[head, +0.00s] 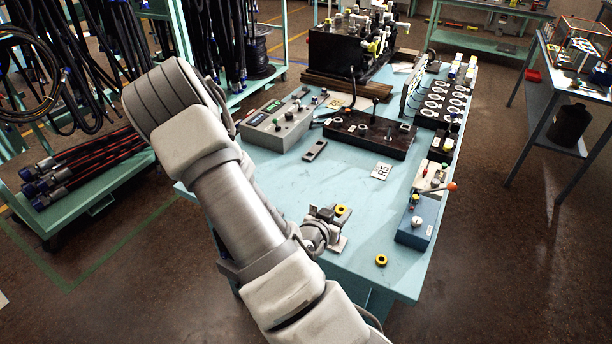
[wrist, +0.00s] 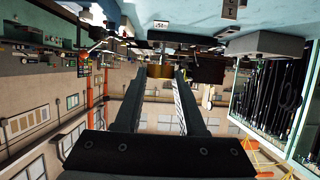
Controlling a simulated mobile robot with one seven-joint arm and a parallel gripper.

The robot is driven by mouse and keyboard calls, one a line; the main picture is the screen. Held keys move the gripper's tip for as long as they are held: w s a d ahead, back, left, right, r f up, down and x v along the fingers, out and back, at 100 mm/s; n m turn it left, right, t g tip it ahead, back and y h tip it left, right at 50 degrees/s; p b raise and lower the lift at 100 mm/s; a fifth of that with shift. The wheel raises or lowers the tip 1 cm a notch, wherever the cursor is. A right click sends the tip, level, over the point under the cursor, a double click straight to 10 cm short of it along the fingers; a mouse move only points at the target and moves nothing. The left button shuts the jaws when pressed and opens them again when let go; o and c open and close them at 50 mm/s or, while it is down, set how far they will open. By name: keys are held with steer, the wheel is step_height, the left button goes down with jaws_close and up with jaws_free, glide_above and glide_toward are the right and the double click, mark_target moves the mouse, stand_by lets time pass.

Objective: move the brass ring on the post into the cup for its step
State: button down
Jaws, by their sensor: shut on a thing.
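My gripper (head: 328,213) is low over the front part of the blue table, its fingers level. I cannot tell whether a post is still inside the ring. A dark block with round fittings (head: 370,134) lies farther back; I cannot tell which part is the cup.
Another yellow ring (head: 381,260) lies on the table (head: 300,180) near the front right. A blue box with an orange-tipped lever (head: 418,222) stands at the right edge.

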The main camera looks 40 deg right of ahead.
steer(key=w+a+f+n+t+y+b, duration=0.35)
steer(key=w+a+n+t+y, duration=0.2)
steer(key=w+a, duration=0.6)
steer(key=w+a+n+t+y+b, duration=0.2)
steer(key=w+a+n+y, duration=0.15)
steer(key=a, duration=0.45)
steer(key=w+a+n+t+y+b, duration=0.1)
steer(key=w+a+n+y+b, duration=0.15)
steer(key=w+a+n, duration=0.4)
step_height(320, 180, down, 5)
steer(key=s+a+m+y, duration=0.1)
steer(key=s+a+m, duration=0.1)
steer(key=s, duration=0.1)
steer(key=shift+a+f, duration=0.15)
steer(key=shift+a, duration=0.05)
